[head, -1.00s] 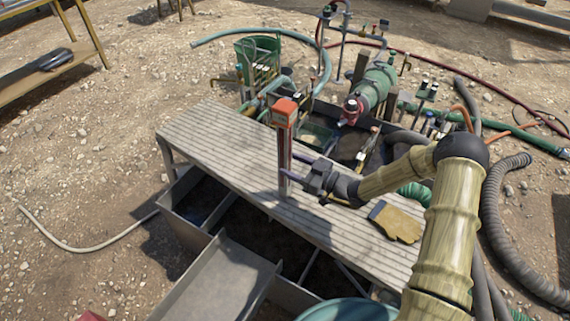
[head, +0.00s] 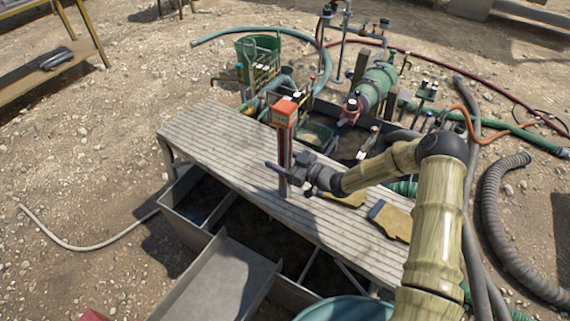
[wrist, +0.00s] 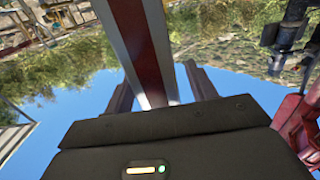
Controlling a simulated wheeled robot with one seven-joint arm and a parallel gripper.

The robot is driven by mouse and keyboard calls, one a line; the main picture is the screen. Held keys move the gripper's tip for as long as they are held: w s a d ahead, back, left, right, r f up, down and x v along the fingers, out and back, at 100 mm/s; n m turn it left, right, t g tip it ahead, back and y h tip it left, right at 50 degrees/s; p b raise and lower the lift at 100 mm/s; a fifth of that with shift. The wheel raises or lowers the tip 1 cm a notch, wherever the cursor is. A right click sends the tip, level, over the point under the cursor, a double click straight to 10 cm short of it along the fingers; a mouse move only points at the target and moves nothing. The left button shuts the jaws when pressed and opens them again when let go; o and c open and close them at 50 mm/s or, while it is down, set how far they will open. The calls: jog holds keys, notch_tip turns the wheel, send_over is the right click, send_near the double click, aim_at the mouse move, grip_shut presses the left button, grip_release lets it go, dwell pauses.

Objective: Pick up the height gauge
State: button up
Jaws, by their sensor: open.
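The height gauge (head: 284,145) is a tall, narrow post with an orange head and a dark red and grey column. It stands upright on the slatted bench. My gripper (head: 280,178) is at the lower part of the column, coming in from the right, with its jaws open. In the wrist view the column (wrist: 148,45) runs between the two dark fingers of my gripper (wrist: 160,92), with gaps showing at its sides. The foot of the gauge is partly hidden by my gripper in the head view.
The slatted bench (head: 215,150) is bare left of the gauge. Tan work gloves (head: 392,222) lie at its right, under my arm. Open mud compartments (head: 255,232) lie in front. A green crate (head: 258,58), pipes and a green pump (head: 376,88) stand behind.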

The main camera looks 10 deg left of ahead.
jog(key=shift+c, duration=0.5)
grip_shut()
jog(key=shift+r, duration=0.15)
